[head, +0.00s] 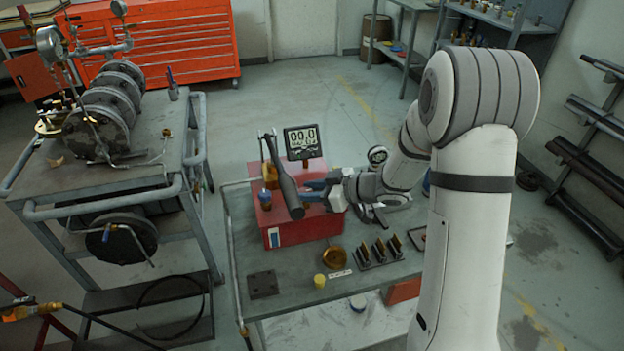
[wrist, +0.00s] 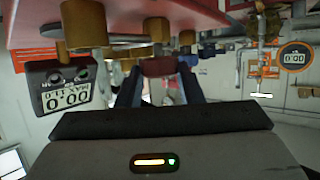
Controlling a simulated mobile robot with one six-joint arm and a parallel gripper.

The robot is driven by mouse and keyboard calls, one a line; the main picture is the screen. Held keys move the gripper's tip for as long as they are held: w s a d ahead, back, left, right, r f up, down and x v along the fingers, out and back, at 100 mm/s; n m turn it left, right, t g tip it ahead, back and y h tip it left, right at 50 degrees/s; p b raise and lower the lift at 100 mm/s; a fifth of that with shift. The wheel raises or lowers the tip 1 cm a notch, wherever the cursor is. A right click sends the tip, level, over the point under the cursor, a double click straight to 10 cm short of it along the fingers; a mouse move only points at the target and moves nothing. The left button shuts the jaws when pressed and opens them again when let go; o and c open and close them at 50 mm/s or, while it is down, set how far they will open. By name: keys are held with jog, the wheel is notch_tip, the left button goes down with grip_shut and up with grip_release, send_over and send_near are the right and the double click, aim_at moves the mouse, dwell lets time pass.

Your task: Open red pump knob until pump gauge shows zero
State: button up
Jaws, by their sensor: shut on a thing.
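The red pump (head: 300,232) stands on the workbench in the head view, with a dark lever handle (head: 285,180) slanting over it. The pump gauge (head: 302,142) is a black digital display behind the pump and reads 00.0. It also shows upside down in the wrist view (wrist: 66,97), again reading 00.0. My gripper (head: 318,190) reaches in from the right at the pump. In the wrist view its two blue fingers (wrist: 160,80) are shut on the dark red knob (wrist: 160,66), one on each side. The knob is hidden in the head view.
The workbench also holds a small yellow pot (head: 319,280), a rack of upright pieces (head: 378,252) and a dark plate (head: 263,284). A cart (head: 110,180) with a valve assembly stands at left. A round gauge (wrist: 295,57) shows in the wrist view.

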jog(key=shift+w+r+n+g, duration=0.1)
jog(key=shift+w+n+g, duration=0.05)
jog(key=shift+n+g, duration=0.15)
jog(key=o, duration=1)
jog(key=shift+c, duration=0.2)
jog(key=shift+d, duration=0.1)
jog(key=v, duration=0.7)
jog(key=shift+d, duration=0.35)
